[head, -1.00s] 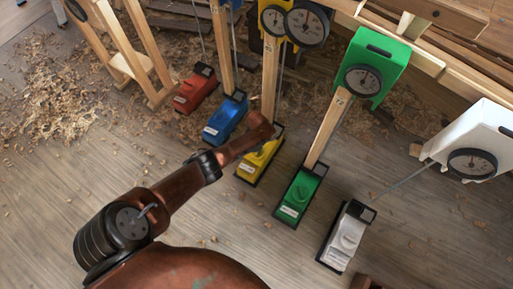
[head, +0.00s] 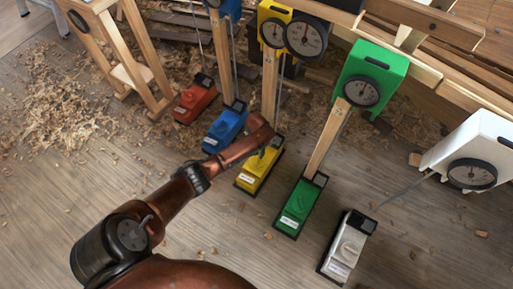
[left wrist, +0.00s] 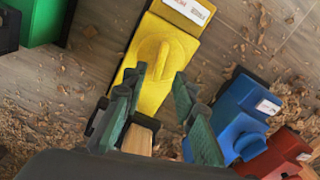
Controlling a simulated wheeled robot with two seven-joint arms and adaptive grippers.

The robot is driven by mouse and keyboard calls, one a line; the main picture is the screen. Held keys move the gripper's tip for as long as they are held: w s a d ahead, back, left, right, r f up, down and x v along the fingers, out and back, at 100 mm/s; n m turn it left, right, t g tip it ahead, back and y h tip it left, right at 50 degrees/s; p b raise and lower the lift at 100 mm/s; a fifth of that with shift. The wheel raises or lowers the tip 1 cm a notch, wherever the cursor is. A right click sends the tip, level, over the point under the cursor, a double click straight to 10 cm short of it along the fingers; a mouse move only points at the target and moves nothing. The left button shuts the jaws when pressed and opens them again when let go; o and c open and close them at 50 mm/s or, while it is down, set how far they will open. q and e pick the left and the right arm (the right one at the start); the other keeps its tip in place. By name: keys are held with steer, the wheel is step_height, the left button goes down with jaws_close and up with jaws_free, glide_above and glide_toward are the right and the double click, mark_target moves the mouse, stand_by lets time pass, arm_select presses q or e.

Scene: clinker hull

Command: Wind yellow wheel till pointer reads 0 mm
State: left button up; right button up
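The yellow base unit (head: 257,173) stands on the floor in the middle of the row, with a wooden post rising behind it. In the left wrist view, its round yellow wheel (left wrist: 164,58) has a raised ridge across the top. My left gripper (left wrist: 157,88) is open, one finger on each side of the wheel's near part; contact cannot be told. In the head view my wrist partly covers the yellow unit. The yellow box (head: 271,12) above carries a small dial (head: 273,33); a larger dark-rimmed dial (head: 306,36) is beside it. Their readings are too small to tell. My right gripper is out of view.
Red (head: 196,99), blue (head: 225,128), green (head: 300,206) and white (head: 347,246) base units stand in the same row. The blue and green ones are close by on either side. Wood shavings (head: 65,120) cover the floor at left; the front floor is mostly clear.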

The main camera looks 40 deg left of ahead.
arm_select(q)
step_height(320, 180, up, 6)
steer(key=shift+s+f, duration=0.1)
stand_by(0.6)
